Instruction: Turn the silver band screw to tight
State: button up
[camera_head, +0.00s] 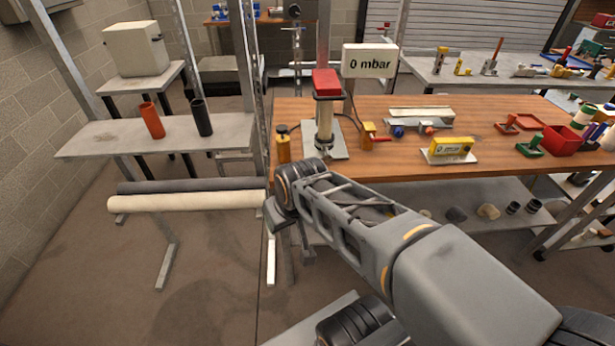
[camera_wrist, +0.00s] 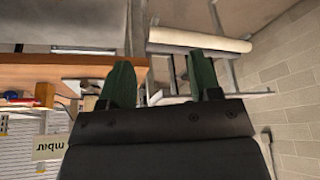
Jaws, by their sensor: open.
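In the head view, an upright pale cylinder (camera_head: 324,118) with a red block (camera_head: 326,82) on top and dark bands stands on a plate at the wooden bench's left end. The silver band screw is too small or hidden to make out in either view. My gripper (camera_head: 287,240) hangs in front of the bench's left end, below the bench top and apart from the cylinder. In the wrist view my gripper (camera_wrist: 162,82) shows two dark green fingers spread apart with nothing between them.
A sign reading "0 mbar" (camera_head: 370,62) stands behind the cylinder. A brass fitting (camera_head: 283,145) and a yellow valve (camera_head: 370,136) flank it. The wooden bench (camera_head: 480,112) holds more parts to the right. Rolls (camera_head: 185,202) lie on a low rack to the left.

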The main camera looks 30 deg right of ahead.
aim_at(328, 156)
jog(key=k, duration=0.5)
jog(key=u, duration=1.05)
jog(key=i, duration=1)
jog(key=z, duration=2.15)
